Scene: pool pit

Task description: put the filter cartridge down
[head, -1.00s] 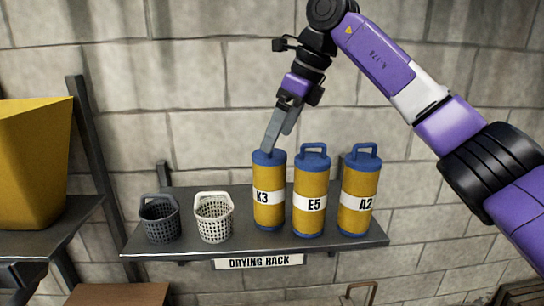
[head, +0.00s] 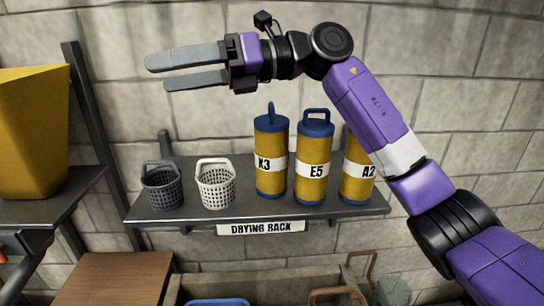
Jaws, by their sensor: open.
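Three yellow filter cartridges with blue caps, blue handles and white labels stand upright on the drying rack shelf (head: 150,210). They are K3 (head: 270,180), E5 (head: 313,185) and A2 (head: 357,185), from left to right. My arm hides the upper part of A2. My gripper (head: 150,72) is open and empty, pointing left, above the shelf and up and to the left of K3. It touches none of the cartridges.
A dark basket (head: 162,190) and a white basket (head: 215,186) stand on the shelf left of K3. A yellow bin (head: 30,130) stands on another shelf at the left. A brown wooden surface (head: 115,285) and a crate (head: 255,285) are below.

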